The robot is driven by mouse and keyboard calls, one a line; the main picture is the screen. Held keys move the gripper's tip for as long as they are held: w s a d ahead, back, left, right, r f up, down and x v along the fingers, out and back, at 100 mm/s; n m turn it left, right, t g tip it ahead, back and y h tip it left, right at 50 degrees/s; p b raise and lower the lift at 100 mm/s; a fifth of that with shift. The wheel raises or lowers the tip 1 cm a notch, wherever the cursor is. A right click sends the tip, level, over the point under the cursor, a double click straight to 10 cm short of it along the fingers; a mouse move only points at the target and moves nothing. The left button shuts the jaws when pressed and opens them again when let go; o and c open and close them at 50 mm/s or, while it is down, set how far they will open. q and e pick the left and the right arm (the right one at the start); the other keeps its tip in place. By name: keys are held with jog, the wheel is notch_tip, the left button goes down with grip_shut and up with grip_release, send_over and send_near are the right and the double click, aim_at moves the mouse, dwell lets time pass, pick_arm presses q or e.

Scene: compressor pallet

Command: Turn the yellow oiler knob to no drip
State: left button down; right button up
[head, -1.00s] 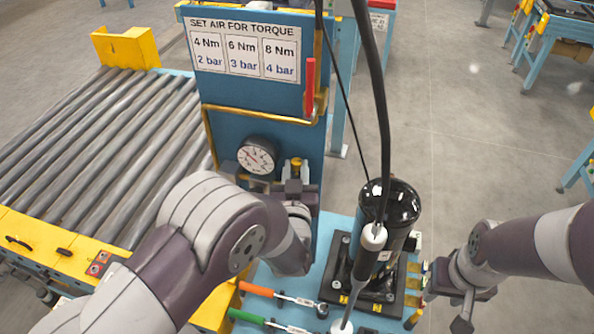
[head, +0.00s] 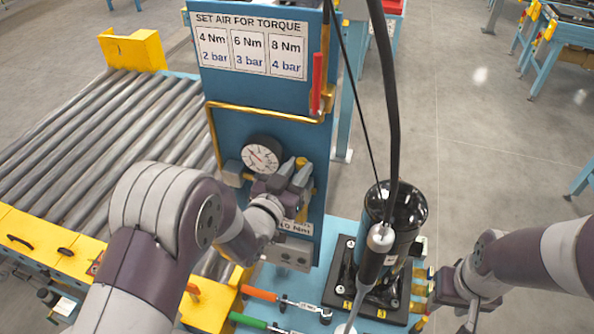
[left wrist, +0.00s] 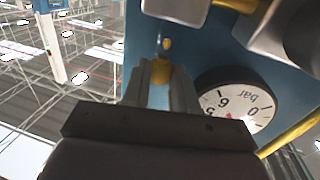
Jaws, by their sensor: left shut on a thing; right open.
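The yellow oiler knob (head: 301,161) is on the blue panel, right of the round pressure gauge (head: 262,154). My left gripper (head: 294,176) is at the knob, its fingers on either side of it and partly covering it. In the left wrist view, yellow of the knob (left wrist: 160,70) shows between the two fingers (left wrist: 165,88), which are shut on it. The oiler's body is mostly hidden by the gripper, and the knob's setting cannot be read. My right gripper (head: 467,312) is open and empty at the lower right.
A torque sign (head: 247,48) and a red handle (head: 318,82) are on the panel above. A black compressor (head: 408,215) stands on the pallet, with a hanging tool (head: 376,250) before it. Orange- and green-handled wrenches lie below. A roller conveyor (head: 80,150) is at left.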

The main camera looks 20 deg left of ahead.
pick_arm(q)
jog(key=c, duration=0.9)
grip_release()
jog(key=shift+d+r, duration=0.1)
jog(key=shift+d, duration=0.05)
pick_arm(e)
jog(key=shift+d, duration=0.1)
